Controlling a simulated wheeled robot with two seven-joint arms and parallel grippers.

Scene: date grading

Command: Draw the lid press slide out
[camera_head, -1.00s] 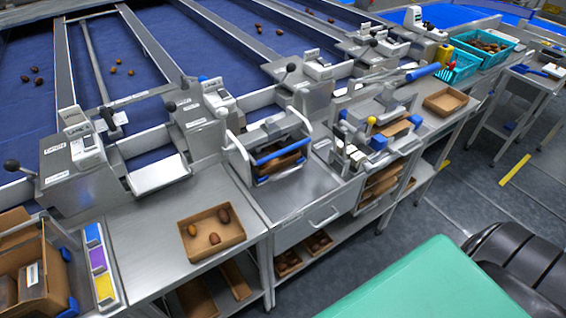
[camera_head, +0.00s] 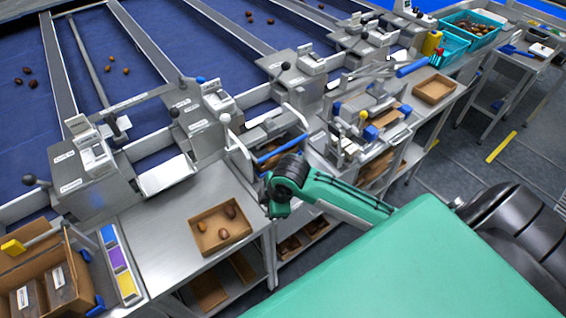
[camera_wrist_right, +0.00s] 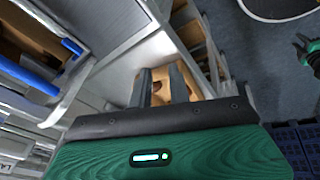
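A press-like frame with a blue crossbar handle (camera_head: 283,150) stands on the steel bench, with brown material inside. A second frame with blue and yellow knobs (camera_head: 372,125) stands to its right. I cannot tell which part is the lid press slide. My right gripper (camera_head: 270,199) is in front of the first frame, small and partly hidden by its wrist. Blue bars (camera_wrist_right: 28,76) show at left there.
An open cardboard tray with dates (camera_head: 221,238) sits on the bench to the left. A box with colored labels beside it (camera_head: 118,258) stands at far left. Shelves under the bench hold trays (camera_head: 205,287). Grey floor (camera_head: 440,165) lies in front of the bench.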

